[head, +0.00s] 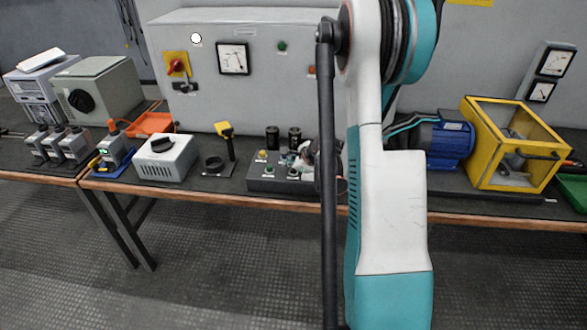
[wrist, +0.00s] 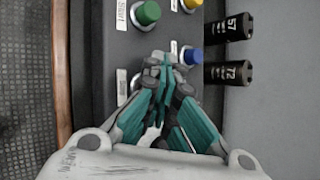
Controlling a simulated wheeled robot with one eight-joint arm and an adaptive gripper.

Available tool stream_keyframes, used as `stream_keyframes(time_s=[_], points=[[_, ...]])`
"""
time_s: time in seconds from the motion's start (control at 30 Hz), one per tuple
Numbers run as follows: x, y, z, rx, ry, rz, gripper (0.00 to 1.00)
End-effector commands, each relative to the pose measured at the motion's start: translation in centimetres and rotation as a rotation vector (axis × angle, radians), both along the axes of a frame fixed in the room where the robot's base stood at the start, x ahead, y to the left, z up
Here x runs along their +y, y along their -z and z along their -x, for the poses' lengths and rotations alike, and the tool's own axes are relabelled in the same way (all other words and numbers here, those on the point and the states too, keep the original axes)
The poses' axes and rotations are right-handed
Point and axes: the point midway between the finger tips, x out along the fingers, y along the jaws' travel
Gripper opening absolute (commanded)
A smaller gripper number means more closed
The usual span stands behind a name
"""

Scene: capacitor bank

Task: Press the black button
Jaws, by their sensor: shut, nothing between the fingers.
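The dark control box (head: 270,186) sits on the bench, left of my arm in the head view. In the wrist view its panel (wrist: 112,60) carries a green button (wrist: 146,14), a yellow button (wrist: 192,4) and a blue button (wrist: 191,55), with white labels beside them. No black button is clearly visible. I cannot tell whether the fingertips touch the panel.
Two black cylinders (wrist: 228,28) (wrist: 228,73) stand beside the blue and yellow buttons. In the head view, a grey cabinet (head: 200,100) stands behind, a grey box with a black knob (head: 166,160) to the left, and a blue motor (head: 447,143) and yellow frame (head: 478,150) to the right.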

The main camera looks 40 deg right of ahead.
Motion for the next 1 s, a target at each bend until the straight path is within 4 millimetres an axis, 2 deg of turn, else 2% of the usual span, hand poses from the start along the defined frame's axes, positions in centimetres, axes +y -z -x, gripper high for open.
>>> stream_keyframes(time_s=[0.4,0.83,1.0], points=[[0.0,-2.3,0.0,0.0,0.0,0.0,0.0],[0.0,-2.6,0.0,0.0,0.0,0.0,0.0],[0.0,-3.6,0.0,0.0,0.0,0.0,0.0]])
